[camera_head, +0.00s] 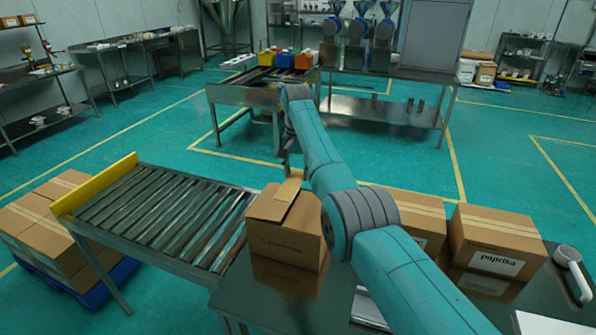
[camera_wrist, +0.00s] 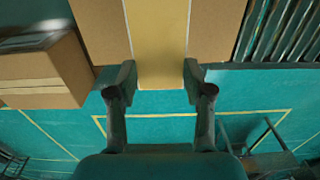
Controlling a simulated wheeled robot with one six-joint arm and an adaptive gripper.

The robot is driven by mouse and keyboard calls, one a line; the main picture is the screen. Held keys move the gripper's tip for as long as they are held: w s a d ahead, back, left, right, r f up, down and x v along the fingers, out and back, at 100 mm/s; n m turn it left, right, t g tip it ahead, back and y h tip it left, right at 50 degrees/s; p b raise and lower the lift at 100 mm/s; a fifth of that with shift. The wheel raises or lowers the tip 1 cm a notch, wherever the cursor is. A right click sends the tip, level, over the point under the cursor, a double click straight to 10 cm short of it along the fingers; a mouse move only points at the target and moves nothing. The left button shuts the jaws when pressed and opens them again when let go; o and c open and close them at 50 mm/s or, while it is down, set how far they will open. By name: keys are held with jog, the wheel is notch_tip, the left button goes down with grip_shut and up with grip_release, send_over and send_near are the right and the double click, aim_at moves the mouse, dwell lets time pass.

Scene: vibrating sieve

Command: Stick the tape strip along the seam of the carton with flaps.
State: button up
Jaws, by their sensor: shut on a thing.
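The carton with flaps (camera_head: 284,243) stands at the end of the roller conveyor, on the near table. Its top shows in the wrist view (camera_wrist: 102,30) as brown cardboard on both sides of the tape strip. The tan-yellow tape strip (camera_head: 289,188) is over the carton's top; in the wrist view (camera_wrist: 158,40) it runs lengthwise between the brown areas. My gripper (camera_wrist: 158,82) is shut on the strip's near end, one finger at each side edge. In the head view my gripper (camera_head: 287,163) is above the carton's far edge. I cannot tell whether the strip touches the carton. The seam is hidden.
The roller conveyor (camera_head: 165,215) lies left of the carton. A carton labelled paprika (camera_head: 493,240) and another closed carton (camera_head: 422,222) stand to the right, partly behind my arm. A white scoop-like object (camera_head: 568,257) is at the far right. Stacked cartons (camera_head: 48,235) are at left.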

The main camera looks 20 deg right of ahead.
jog(key=shift+f, duration=3.2)
jog(key=o, duration=0.8)
jog(key=shift+r, duration=0.1)
jog(key=shift+r, duration=3.95)
